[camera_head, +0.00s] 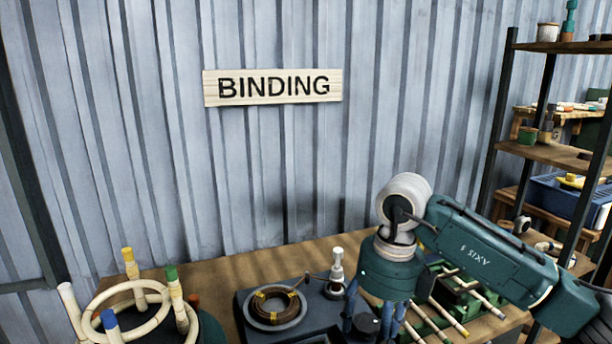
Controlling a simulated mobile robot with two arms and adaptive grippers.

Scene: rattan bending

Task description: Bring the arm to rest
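My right arm comes in from the right, a teal arm with a white joint, bent down over the bench. Its gripper (370,326) points downward at the bottom of the picture. Two bluish fingers show with a dark round part between or behind them. The fingertips are cut off or hidden, so I cannot tell whether it is open or holds anything. My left gripper is not in view.
The wooden bench (225,268) carries a rattan frame (128,286) with coloured post tips, a dark unit with a coil of brown cord (275,304), and a green rack with rattan sticks (447,314). A BINDING sign (272,87) hangs behind. Shelves (545,149) stand at right.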

